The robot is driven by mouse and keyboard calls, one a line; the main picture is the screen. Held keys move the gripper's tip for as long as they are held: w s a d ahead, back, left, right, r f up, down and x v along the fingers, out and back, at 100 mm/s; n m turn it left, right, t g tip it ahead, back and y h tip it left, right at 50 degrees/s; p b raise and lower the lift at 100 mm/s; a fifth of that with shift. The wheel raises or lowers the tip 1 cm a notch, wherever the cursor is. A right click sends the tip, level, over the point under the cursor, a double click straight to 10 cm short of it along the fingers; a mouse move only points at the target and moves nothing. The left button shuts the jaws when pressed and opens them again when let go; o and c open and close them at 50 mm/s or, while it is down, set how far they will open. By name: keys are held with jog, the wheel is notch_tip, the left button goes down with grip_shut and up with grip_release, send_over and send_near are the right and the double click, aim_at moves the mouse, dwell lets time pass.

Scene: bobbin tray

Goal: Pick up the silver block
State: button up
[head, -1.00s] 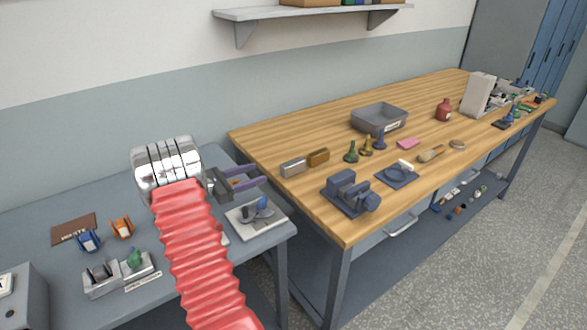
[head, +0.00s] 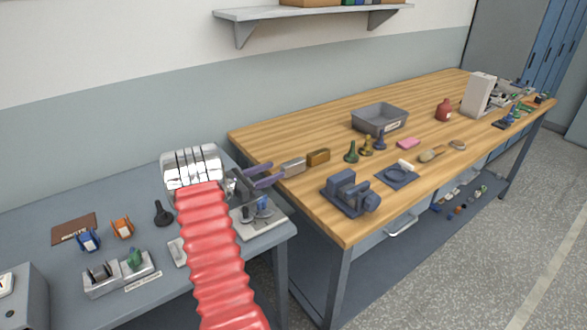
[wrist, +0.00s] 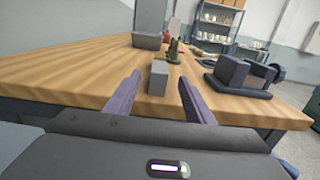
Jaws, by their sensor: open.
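The silver block (head: 294,166) lies on the wooden bench near its left edge, just left of a brown block (head: 318,157). In the wrist view the silver block (wrist: 158,80) shows between the two purple fingers, a little beyond their tips. My gripper (head: 277,171) is open and empty in the head view, at the bench's left edge with its fingers pointing at the block. The fingertips also show in the wrist view (wrist: 159,88), apart on either side of the block. I cannot tell their exact height against it.
The grey bin (head: 380,119) stands behind. Dark green, brass and blue bobbin-like pieces (head: 366,146) stand to the right of the blocks. A blue-grey vise-like device (head: 350,193) sits at the bench's front. The lower grey table (head: 60,290) holds small fixtures. Bare wood lies around the silver block.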

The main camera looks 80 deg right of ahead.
aim_at(293, 162)
jog(key=shift+x, duration=2.35)
jog(key=shift+x, duration=2.55)
jog(key=shift+c, duration=0.5)
grip_shut()
